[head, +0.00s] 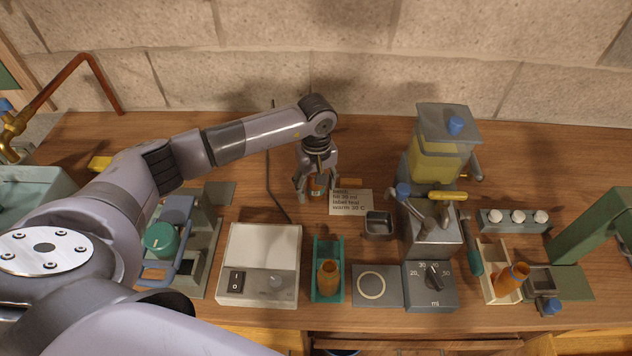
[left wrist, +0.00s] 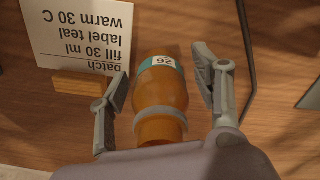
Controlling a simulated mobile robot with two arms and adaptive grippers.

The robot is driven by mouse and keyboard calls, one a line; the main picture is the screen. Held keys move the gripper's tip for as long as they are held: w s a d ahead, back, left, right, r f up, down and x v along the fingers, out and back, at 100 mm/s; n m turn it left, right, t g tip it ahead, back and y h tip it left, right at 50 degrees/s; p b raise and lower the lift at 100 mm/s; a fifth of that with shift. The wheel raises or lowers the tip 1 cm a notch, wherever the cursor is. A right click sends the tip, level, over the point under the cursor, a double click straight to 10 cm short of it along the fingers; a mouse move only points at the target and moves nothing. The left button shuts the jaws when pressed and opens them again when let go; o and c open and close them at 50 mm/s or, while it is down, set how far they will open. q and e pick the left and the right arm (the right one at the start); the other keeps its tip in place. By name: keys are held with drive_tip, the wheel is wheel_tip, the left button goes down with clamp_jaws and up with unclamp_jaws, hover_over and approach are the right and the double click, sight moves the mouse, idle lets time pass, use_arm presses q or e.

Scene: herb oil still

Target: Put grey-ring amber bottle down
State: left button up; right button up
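The grey-ring amber bottle (left wrist: 160,95) shows in the left wrist view, with a grey ring round its neck and a teal-and-white label reading 26. In the head view the bottle (head: 318,187) is partly hidden by my left gripper (head: 315,190). It seems to stand on the wooden bench just left of the note card. In the left wrist view my left gripper (left wrist: 165,88) is open, one finger on each side of the bottle, with a gap showing on both sides. My right gripper is not in view.
The note card (head: 350,202) stands close beside the bottle. A metal cup (head: 378,225) and the filling machine (head: 433,235) are to the right. Another amber bottle (head: 328,278) sits in a teal holder in front; a third (head: 511,277) leans in a tray at the right.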

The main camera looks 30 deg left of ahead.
use_arm(q)
drive_tip(key=c, duration=1.3)
